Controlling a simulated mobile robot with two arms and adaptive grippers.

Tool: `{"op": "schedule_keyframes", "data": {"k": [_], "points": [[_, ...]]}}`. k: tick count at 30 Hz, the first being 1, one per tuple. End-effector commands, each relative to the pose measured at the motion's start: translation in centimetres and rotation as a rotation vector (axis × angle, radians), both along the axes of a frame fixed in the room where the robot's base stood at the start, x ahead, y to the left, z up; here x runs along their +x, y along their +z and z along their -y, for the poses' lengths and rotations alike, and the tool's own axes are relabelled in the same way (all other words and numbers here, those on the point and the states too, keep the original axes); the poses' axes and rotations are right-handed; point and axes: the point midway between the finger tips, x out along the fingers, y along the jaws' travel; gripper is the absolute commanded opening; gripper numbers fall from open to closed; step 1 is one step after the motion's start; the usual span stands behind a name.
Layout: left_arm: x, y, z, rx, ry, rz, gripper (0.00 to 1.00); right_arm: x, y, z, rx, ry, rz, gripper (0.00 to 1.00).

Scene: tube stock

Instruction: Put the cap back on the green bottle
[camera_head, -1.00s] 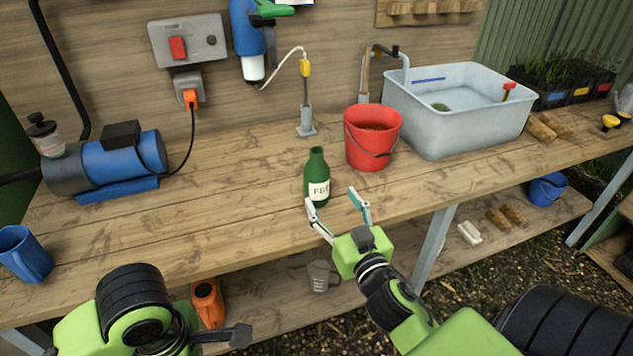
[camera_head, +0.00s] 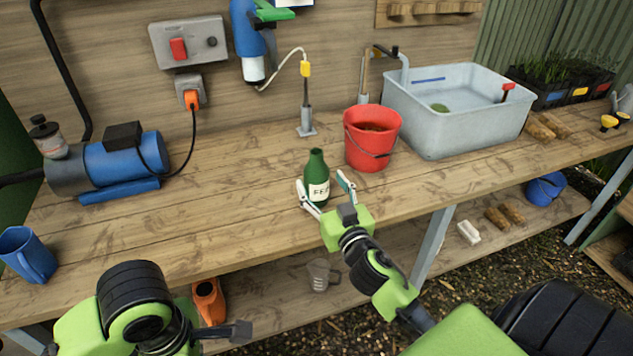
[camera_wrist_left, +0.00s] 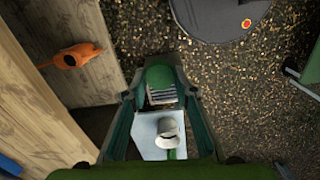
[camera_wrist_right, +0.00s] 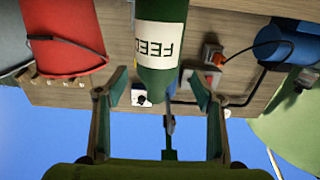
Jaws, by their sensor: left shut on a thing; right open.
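The green bottle (camera_head: 317,168) stands upright on the bench, its white label facing me. No cap shows on its neck in the head view. My right gripper (camera_head: 322,182) is open at the near side of the bottle, fingertips left and right of its lower part. In the right wrist view the bottle (camera_wrist_right: 160,50) lies between and beyond the open fingers (camera_wrist_right: 155,80), with a gap on both sides. My left gripper (camera_head: 236,333) is low at the bench's front.
A red bucket (camera_head: 371,140) stands right behind the bottle, and a grey basin (camera_head: 455,120) is further right. A blue pump (camera_head: 120,160) and blue mug (camera_head: 27,254) are at left. The bench between pump and bottle is clear. A jug (camera_head: 320,274) sits on the shelf below.

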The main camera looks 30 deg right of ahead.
Motion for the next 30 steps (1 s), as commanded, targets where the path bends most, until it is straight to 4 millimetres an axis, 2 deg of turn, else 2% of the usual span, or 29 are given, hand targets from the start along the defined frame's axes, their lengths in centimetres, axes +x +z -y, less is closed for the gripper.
{"op": "schedule_keyframes", "data": {"k": [5,16,28,29,30], "points": [[0.0,0.1,0.0,0.000,0.000,0.000,0.20,0.3,0.1,0.1,-0.001,0.000,0.001,0.62],[0.0,1.0,0.0,0.000,0.000,0.000,0.20,4.7,-0.1,1.5,-0.001,0.000,0.001,0.62],[0.0,1.0,0.0,0.000,0.000,0.000,0.20,4.9,-0.3,1.6,0.000,0.000,0.000,0.62],[0.0,1.0,0.0,0.000,0.000,0.000,0.20,4.9,-0.3,1.6,0.000,0.000,0.000,0.57],[0.0,1.0,0.0,0.000,0.000,0.000,0.20,4.9,-0.3,1.6,0.000,0.000,0.000,0.46]]}}
